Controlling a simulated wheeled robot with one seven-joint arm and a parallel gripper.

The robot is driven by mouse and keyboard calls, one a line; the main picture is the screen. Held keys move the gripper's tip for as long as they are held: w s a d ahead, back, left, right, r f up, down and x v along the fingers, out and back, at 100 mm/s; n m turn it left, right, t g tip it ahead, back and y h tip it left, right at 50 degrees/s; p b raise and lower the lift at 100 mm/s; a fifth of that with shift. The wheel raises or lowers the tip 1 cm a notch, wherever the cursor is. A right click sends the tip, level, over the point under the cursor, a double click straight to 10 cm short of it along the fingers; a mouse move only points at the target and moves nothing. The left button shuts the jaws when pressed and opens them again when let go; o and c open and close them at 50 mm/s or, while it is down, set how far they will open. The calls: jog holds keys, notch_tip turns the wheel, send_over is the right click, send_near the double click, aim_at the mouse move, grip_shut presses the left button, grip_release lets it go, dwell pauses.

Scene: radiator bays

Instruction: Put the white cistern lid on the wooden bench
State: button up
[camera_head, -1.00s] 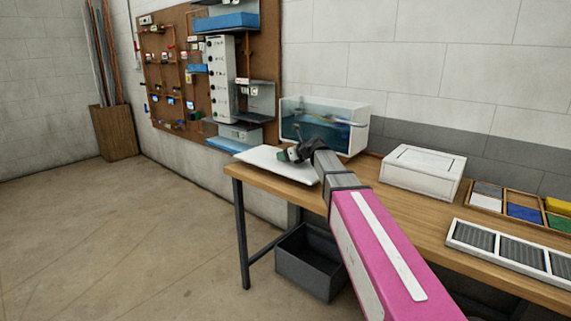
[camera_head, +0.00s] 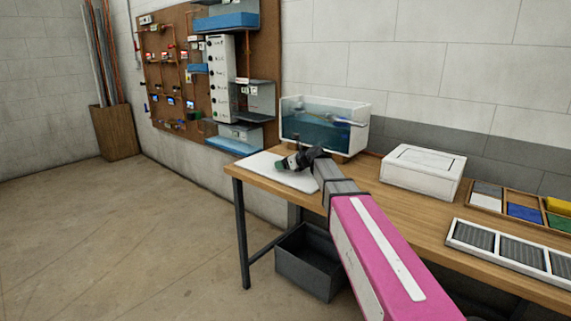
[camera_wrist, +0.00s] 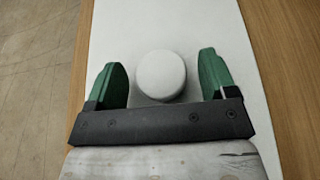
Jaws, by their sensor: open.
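The white cistern lid (camera_head: 272,172) is a flat white slab lying on the left end of the wooden bench (camera_head: 375,209). In the wrist view the lid (camera_wrist: 200,28) has a round white knob (camera_wrist: 161,75) on top, with bench wood (camera_wrist: 284,80) showing beside it. My gripper (camera_head: 287,163) is over the lid. In the wrist view its green fingers (camera_wrist: 163,82) are open, one on each side of the knob, with a gap to each. My arm hides part of the lid and bench in the head view.
A glass-fronted cistern tank (camera_head: 325,125) with water stands behind the lid. A white box (camera_head: 423,172) and trays of coloured parts (camera_head: 510,200) are further right. A dark bin (camera_head: 306,268) is below the bench. The floor at left is clear.

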jog(key=shift+r, duration=0.1)
jog(key=v, duration=1.2)
jog(key=shift+r, duration=0.1)
dwell(1.7)
